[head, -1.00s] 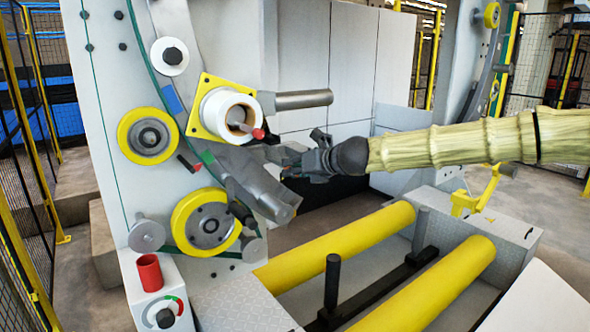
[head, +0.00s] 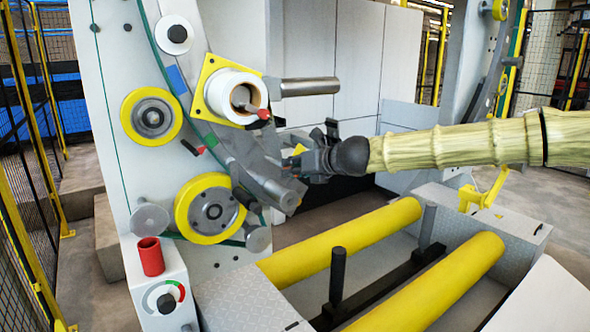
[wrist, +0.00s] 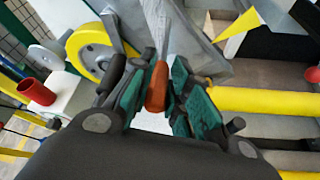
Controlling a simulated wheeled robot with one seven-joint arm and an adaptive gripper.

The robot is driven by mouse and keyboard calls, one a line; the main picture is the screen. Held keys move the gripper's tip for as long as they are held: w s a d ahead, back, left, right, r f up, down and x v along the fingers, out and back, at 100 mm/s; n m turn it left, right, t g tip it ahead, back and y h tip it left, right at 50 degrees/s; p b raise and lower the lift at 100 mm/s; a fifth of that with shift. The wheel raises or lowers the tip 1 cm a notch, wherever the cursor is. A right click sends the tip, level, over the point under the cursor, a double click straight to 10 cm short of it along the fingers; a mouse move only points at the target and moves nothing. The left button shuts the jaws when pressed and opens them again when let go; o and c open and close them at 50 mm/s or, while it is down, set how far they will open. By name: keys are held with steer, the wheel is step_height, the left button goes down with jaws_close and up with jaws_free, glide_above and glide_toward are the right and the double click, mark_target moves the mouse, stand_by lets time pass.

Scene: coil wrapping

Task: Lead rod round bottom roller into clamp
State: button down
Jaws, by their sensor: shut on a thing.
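My gripper (head: 305,162) is at the lower right of the spool in the head view, by the grey metal guide. In the wrist view its green-lined fingers (wrist: 160,95) are shut on the orange handle of the rod (wrist: 158,88). The rod is hidden or too small to make out in the head view. The bottom roller, a yellow wheel with a grey hub (head: 188,212), is left of and below my gripper. In the wrist view the roller (wrist: 78,45) is at the upper left, apart from the fingers. I cannot pick out the clamp for certain.
A white spool (head: 222,88) on a yellow plate and a grey bar (head: 308,87) lie above my gripper. The grey guide (head: 268,182) is close by. Two long yellow rollers (head: 345,240) lie below. A red cup (head: 150,257) stands at lower left.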

steer(key=shift+s+a+f+b, duration=0.15)
steer(key=shift+a+f+b, duration=0.05)
steer(key=shift+f+b, duration=0.35)
stand_by(0.4)
steer(key=shift+s+a+f+b, duration=0.4)
steer(key=shift+a+f+b, duration=0.2)
steer(key=shift+f+b, duration=0.6)
steer(key=shift+s+a+f+b, duration=0.45)
steer(key=shift+a+f+b, duration=0.3)
steer(key=shift+b, duration=0.75)
steer(key=shift+s+a+f+b, duration=0.45)
steer(key=shift+f+b, duration=0.6)
steer(key=shift+b, duration=0.3)
steer(key=shift+w, duration=0.1)
step_height(320, 180, down, 6)
steer(key=b, duration=0.5)
steer(key=shift+d+f, duration=0.1)
